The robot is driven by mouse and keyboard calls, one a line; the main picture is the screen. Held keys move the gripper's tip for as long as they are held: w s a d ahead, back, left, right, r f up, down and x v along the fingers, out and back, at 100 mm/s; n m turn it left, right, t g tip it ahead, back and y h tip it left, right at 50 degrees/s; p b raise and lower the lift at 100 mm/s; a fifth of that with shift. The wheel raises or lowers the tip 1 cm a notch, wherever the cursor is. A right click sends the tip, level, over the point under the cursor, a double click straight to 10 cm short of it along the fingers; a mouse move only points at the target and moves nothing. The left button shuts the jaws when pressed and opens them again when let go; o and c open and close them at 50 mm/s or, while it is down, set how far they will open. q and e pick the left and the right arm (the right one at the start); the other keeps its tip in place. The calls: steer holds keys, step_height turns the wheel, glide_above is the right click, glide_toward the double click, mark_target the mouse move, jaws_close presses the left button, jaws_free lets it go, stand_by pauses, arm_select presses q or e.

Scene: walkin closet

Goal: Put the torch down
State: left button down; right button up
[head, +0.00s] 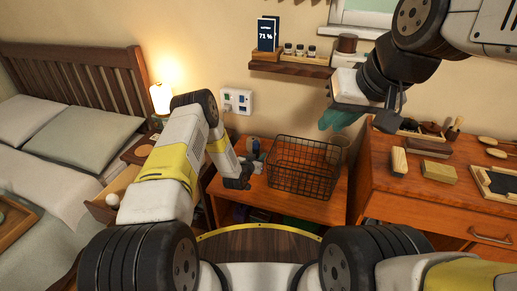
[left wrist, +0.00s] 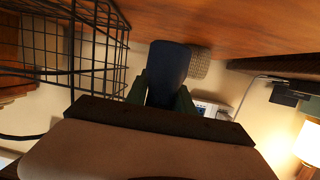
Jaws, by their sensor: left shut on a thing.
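The torch, a dark blue object, is between the green fingers of my left gripper in the left wrist view (left wrist: 168,72). My left gripper (head: 246,170) is shut on it, low over the left part of the small wooden table (head: 300,208), left of the wire basket. The wooden surface is close to the torch; I cannot tell whether they touch. In the head view the torch is mostly hidden by the gripper.
The black wire basket (head: 303,170) fills the table's middle; it also shows in the left wrist view (left wrist: 98,55). A wooden dresser (head: 400,200) with brushes and blocks stands right. A bed (head: 60,130) and glowing lamp (head: 160,98) are left. A shelf (head: 290,68) hangs above.

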arm_select(q)
steer(key=shift+s+f, duration=0.15)
steer(key=shift+f, duration=1.5)
steer(key=shift+f, duration=0.15)
steer(key=c, duration=1.1)
jaws_free()
